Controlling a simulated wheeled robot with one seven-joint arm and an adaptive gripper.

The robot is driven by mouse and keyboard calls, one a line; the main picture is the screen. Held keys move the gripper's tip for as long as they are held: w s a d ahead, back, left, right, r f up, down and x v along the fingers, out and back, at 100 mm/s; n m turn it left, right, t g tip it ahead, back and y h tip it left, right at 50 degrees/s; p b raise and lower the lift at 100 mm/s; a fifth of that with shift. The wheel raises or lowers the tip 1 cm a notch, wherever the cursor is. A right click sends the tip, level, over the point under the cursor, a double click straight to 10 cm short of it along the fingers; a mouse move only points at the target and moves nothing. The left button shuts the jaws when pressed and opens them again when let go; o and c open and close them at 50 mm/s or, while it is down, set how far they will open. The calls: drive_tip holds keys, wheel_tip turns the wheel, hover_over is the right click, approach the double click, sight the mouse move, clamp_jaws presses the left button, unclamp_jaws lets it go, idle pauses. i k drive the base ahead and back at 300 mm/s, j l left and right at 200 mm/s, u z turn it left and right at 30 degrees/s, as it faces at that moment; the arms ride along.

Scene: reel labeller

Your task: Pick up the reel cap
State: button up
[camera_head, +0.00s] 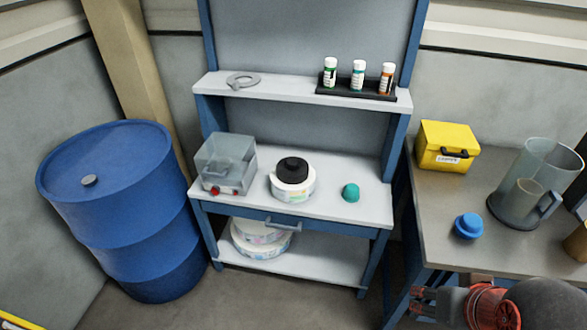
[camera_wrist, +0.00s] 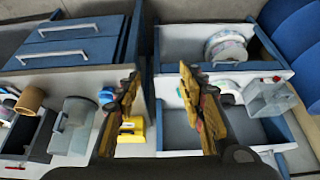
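A black round cap (camera_head: 292,169) sits on top of a white reel (camera_head: 293,188) on the middle worktop of the blue-framed bench; it looks like the reel cap. In the wrist view my gripper (camera_wrist: 160,78) is open and empty, its two yellow-brown fingers spread apart. It is well away from the bench. The right finger partly hides the worktop near the reel there, and I cannot make out the cap clearly in that view. My arm shows at the lower right of the head view.
A clear box (camera_head: 226,163) stands left of the reel, a teal dome (camera_head: 350,192) right. The upper shelf (camera_head: 300,92) overhangs behind, with bottles (camera_head: 359,75) and a grey ring (camera_head: 243,80). A blue barrel (camera_head: 120,210) stands left; a cluttered table (camera_head: 430,200) stands right.

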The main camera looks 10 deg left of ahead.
sight(290, 170)
drive_tip(key=i+j+z, duration=0.1)
drive_tip(key=i+j, duration=0.15)
drive_tip(key=i+j+z, duration=0.1)
drive_tip(key=i+j, duration=0.15)
drive_tip(key=j, duration=0.2)
drive_tip(key=i+j, duration=0.25)
drive_tip(key=j, duration=0.15)
drive_tip(key=i+j+z, duration=0.25)
drive_tip(key=i+j, duration=0.2)
drive_tip(key=j, duration=0.35)
drive_tip(key=i+j+z, duration=0.1)
drive_tip(key=j, duration=0.3)
drive_tip(key=i, duration=0.1)
